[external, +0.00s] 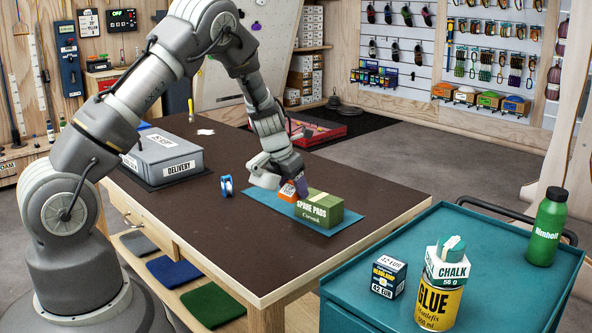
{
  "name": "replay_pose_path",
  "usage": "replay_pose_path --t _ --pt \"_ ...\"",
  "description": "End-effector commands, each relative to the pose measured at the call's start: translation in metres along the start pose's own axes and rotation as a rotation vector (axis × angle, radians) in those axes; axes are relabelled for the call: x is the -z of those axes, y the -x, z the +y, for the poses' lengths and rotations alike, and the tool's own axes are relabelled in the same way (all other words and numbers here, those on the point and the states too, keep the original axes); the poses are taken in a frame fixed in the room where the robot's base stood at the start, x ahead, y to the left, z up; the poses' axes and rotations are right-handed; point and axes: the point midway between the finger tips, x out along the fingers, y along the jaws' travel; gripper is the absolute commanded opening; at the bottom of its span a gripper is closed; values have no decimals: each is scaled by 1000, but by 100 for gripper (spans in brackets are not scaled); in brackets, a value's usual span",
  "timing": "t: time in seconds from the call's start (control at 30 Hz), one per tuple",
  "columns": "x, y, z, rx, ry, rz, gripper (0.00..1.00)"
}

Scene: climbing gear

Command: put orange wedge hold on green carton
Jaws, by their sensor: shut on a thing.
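The green carton (322,211), lettered "SPARE PADS", stands on a blue mat (262,203) near the far right side of the brown table. My gripper (284,184) points down at the carton's left end and is shut on the orange wedge hold (289,191). The hold shows only in part between the fingers. It overlaps the carton's upper left edge in the picture. I cannot tell whether it touches the carton or is just above or behind it.
A grey "DELIVERY" box (163,160) lies at the table's left, and a blue-and-white roll (227,186) stands left of the mat. The front of the brown table (240,245) is clear. A teal cart (480,250) with glue, chalk and a green bottle stands at right.

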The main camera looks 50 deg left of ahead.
Motion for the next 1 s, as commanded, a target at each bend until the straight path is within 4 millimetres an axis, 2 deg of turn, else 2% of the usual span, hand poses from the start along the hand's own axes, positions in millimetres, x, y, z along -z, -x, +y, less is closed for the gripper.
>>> replay_pose_path --t 0.1,0.23,0.4,0.53,0.67,1.0 --pt "26 16 -4 1 3 0 26" --pt "46 24 -8 1 2 0 26" --pt "55 37 -9 0 3 2 26" --pt "54 36 -10 1 0 2 26" --pt "35 22 -7 0 -7 1 26" --pt "-54 -30 10 -1 -6 0 26"
